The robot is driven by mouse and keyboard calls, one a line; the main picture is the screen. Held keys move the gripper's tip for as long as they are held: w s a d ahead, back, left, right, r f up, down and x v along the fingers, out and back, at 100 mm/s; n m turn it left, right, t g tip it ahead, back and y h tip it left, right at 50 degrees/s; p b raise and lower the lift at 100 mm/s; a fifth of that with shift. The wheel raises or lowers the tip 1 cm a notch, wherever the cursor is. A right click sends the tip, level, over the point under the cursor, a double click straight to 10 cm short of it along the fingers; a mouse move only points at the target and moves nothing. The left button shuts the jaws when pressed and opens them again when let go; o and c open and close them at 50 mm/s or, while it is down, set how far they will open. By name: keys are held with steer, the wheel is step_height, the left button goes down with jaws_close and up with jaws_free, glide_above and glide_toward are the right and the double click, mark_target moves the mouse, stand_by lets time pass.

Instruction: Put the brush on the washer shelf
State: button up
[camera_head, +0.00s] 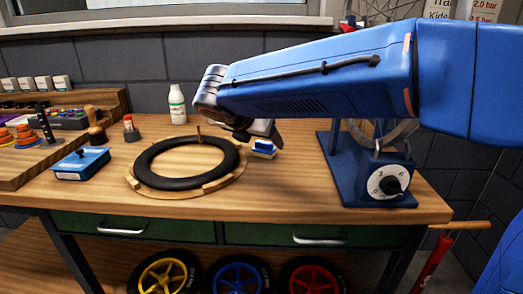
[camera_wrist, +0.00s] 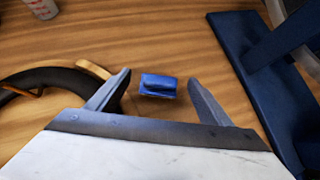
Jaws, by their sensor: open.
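The brush, a small blue block with a pale underside (camera_head: 263,149), lies on the wooden bench top to the right of the black tyre ring. In the wrist view the blue brush (camera_wrist: 158,85) shows between my two fingers, with bare wood visible on both sides of it. My gripper (camera_head: 258,132) is open, reaching down over the bench close to the brush; its fingers (camera_wrist: 159,78) are apart and hold nothing. A stepped wooden shelf (camera_head: 112,99) stands at the left with coloured stacked rings (camera_head: 26,134); I cannot tell for sure which part is the washer shelf.
The black tyre (camera_head: 143,172) on a round wooden board lies left of the brush. A blue stand with a dial (camera_head: 388,182) is at the right. A white bottle (camera_head: 177,104), a red-capped jar (camera_head: 131,129) and a blue box (camera_head: 81,163) stand farther left. The front right bench top is clear.

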steer(key=shift+x, duration=1.25)
steer(key=c, duration=1.2)
